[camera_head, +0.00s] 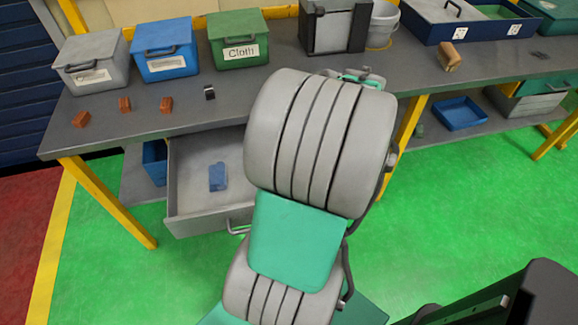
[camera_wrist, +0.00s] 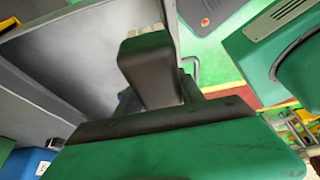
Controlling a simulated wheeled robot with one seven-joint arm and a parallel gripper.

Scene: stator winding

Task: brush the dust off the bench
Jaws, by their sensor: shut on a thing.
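The bench (camera_head: 300,78) is a long dark grey top on yellow legs. I cannot make out dust on it. In the head view my arm hides most of my gripper; a green and grey part of my wrist shows past it, over the bench. In the wrist view my gripper (camera_wrist: 147,38) shows as a dark jaw on a green body. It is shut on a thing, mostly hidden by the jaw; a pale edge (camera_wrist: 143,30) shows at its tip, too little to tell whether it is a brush.
Grey, blue (camera_head: 165,50) and green "Cloth" (camera_head: 238,38) boxes stand at the bench's back left. Small brown blocks (camera_head: 124,104) lie in front. An open drawer (camera_head: 190,205) below holds a blue piece (camera_head: 218,177). A bucket (camera_head: 382,22) and trays stand right.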

